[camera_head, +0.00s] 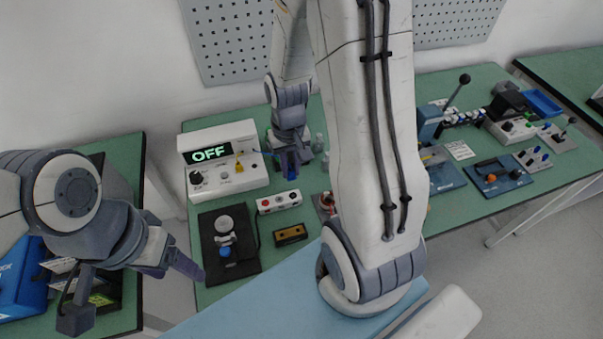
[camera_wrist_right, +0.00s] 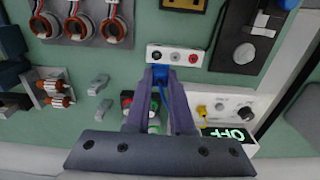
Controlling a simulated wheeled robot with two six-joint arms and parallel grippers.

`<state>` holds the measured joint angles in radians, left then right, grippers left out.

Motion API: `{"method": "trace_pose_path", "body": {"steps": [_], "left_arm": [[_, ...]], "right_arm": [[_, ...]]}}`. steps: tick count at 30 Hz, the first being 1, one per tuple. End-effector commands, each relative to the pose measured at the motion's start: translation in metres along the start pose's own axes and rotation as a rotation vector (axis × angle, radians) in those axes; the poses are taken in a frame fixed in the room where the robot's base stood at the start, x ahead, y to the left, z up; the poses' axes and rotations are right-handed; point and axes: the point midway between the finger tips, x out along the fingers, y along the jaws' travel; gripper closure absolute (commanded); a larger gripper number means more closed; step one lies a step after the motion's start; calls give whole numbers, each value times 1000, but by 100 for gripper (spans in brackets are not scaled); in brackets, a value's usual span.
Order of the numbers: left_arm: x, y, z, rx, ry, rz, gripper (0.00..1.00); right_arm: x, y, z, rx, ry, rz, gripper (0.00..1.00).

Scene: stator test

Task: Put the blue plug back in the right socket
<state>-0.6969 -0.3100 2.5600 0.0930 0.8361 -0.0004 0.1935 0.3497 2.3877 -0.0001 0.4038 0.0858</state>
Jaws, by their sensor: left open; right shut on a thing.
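The blue plug (camera_wrist_right: 160,73) is between the fingertips of my right gripper (camera_wrist_right: 162,83), which is shut on it. A blue cable trails back from it between the fingers. The plug is close to the white socket block (camera_wrist_right: 178,57), by its dark socket at the left end in the wrist view; I cannot tell whether they touch. The block (camera_head: 279,201) also shows in the head view, with my right gripper (camera_head: 292,172) above and behind it. My left gripper (camera_head: 132,290) is open and empty at the lower left.
The tester (camera_head: 227,160) reads OFF and has a yellow plug (camera_head: 240,167) in its front. A black plate with a blue knob (camera_head: 225,252) and a small brown box (camera_head: 290,235) lie in front. Copper-wound rings (camera_wrist_right: 112,29) lie nearby. My right arm hides the bench's middle.

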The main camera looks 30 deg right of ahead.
Motion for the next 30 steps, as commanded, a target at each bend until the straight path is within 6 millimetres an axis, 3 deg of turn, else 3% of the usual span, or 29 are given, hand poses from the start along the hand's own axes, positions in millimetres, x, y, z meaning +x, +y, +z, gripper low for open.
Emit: {"method": "trace_pose_path", "body": {"steps": [30], "left_arm": [[-33,2,-2,0,0,0,32]], "right_arm": [[0,-73,-132,0,-1,0,100]]}}
